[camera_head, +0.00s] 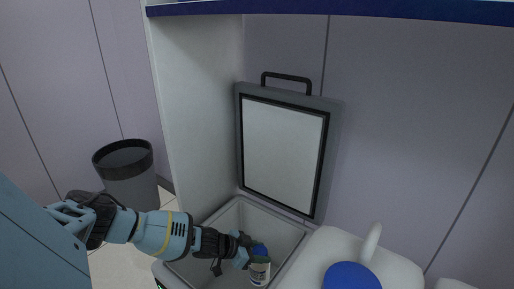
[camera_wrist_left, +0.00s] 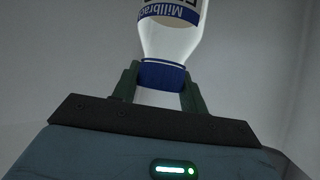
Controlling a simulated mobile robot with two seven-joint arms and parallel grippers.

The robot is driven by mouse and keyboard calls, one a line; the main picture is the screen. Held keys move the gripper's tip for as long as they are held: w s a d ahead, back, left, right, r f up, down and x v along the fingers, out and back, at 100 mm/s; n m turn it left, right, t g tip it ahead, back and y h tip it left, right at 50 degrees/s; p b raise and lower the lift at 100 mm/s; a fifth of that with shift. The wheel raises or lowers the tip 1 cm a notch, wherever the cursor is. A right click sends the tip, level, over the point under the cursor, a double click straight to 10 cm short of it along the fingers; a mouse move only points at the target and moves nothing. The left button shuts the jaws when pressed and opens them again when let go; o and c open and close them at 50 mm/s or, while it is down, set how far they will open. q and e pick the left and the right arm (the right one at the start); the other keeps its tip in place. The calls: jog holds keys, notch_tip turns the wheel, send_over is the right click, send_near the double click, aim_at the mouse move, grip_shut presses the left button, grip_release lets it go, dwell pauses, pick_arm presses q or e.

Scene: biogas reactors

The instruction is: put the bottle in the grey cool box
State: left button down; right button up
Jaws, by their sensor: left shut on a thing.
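The grey cool box (camera_head: 171,275) stands open at the lower middle of the head view, its lid (camera_head: 284,150) raised upright behind it. My left arm reaches in from the left, and my left gripper (camera_head: 249,252) is inside the box opening. It is shut on the bottle (camera_head: 260,271), a white bottle with a blue cap and a printed label. In the left wrist view the fingers grip the bottle (camera_wrist_left: 172,42) at its blue cap (camera_wrist_left: 163,75), and its body extends away from the gripper. Whether the bottle touches the box floor cannot be told. My right gripper is not in view.
A white container with a blue lid (camera_head: 352,276) and a handle stands right of the box. A dark bin (camera_head: 128,174) stands on the floor at left. A blue-edged shelf (camera_head: 330,9) hangs above, with a white side panel (camera_head: 197,110) left of the lid.

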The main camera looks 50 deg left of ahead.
pick_arm(q)
jog(key=shift+w+f, duration=0.15)
jog(key=shift+f, duration=0.55)
jog(key=shift+f+b, duration=0.3)
jog(key=shift+b, duration=0.1)
jog(key=shift+f+b, duration=0.9)
jog(key=shift+f, duration=0.7)
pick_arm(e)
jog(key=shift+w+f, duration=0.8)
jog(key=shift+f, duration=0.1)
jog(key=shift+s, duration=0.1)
pick_arm(q)
jog(key=shift+f, duration=0.15)
jog(key=c, duration=0.8)
grip_release()
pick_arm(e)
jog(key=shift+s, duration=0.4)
pick_arm(q)
jog(key=shift+o, duration=0.2)
